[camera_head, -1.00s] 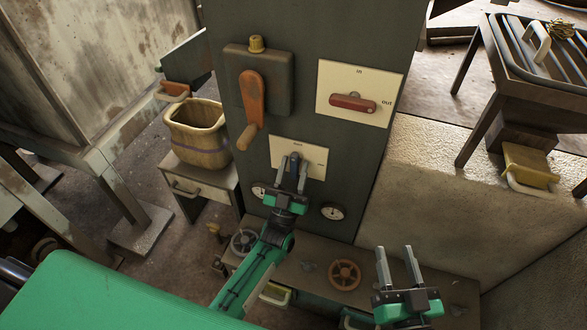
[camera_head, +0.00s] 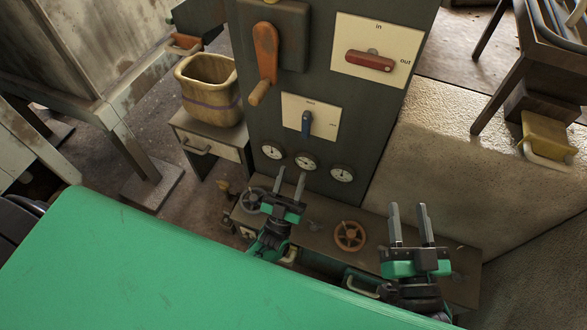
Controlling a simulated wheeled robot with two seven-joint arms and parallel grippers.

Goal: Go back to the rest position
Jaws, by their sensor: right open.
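My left gripper (camera_head: 289,188) is low in front of the dark control panel (camera_head: 378,135), below the blue lever. Its two fingers stand apart with nothing between them. My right gripper (camera_head: 409,224) is further right, over the low bench, with its fingers apart and empty. The blue lever (camera_head: 306,122) sits upright on a cream plate on the panel, apart from both grippers. Part of my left arm is hidden behind my green body.
On the panel are a red handle (camera_head: 370,60), an orange lever (camera_head: 265,55) and several gauges (camera_head: 308,161). An orange handwheel (camera_head: 350,236) and a grey handwheel (camera_head: 251,200) are at the bench (camera_head: 318,237). A basket (camera_head: 210,92) stands at the left.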

